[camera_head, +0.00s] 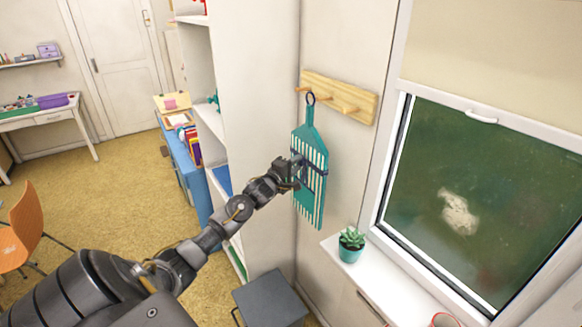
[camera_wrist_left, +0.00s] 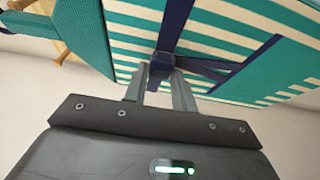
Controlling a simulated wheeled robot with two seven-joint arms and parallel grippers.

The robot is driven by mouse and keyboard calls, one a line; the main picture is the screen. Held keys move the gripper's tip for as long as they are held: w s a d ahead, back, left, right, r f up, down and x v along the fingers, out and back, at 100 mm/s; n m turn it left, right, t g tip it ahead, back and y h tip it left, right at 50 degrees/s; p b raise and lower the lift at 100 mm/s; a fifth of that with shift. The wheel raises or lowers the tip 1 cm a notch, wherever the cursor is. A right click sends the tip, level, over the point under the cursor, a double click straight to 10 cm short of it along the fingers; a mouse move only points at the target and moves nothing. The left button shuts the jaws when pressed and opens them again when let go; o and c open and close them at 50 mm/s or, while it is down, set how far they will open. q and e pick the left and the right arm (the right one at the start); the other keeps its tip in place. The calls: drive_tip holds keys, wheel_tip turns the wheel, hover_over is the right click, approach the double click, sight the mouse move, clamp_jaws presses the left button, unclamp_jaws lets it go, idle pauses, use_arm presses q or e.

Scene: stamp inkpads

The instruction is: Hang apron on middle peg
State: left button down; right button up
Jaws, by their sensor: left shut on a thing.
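The apron (camera_head: 310,150) is teal with white stripes, navy straps and a navy neck loop (camera_head: 310,98). It hangs upright below a wooden peg rack (camera_head: 350,98) on the wall. The loop is at the pegs, between the left peg and the right one; I cannot tell whether it is around a peg or in front of it. My left gripper (camera_head: 296,170) is at the apron's middle. In the left wrist view, its fingers (camera_wrist_left: 160,92) are shut on the navy strap knot (camera_wrist_left: 162,68). My right gripper is out of view.
A tall white shelf (camera_head: 255,110) stands left of the apron. Open floor lies to the left.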

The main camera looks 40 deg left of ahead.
sight(305, 167)
use_arm(q)
drive_tip(key=shift+w+d+f, duration=0.1)
drive_tip(key=shift+w+d, duration=0.1)
drive_tip(key=shift+w, duration=0.5)
drive_tip(key=shift+w+d+f, duration=0.1)
drive_tip(key=shift+w+d, duration=0.15)
drive_tip(key=shift+w, duration=0.5)
drive_tip(key=shift+w+d, duration=0.2)
drive_tip(key=shift+w, duration=0.5)
drive_tip(key=shift+w+d+f+b, duration=0.15)
drive_tip(key=shift+w+f+b, duration=0.2)
drive_tip(key=shift+w, duration=0.2)
drive_tip(key=shift+f, duration=0.1)
drive_tip(key=c, duration=1.1)
unclamp_jaws()
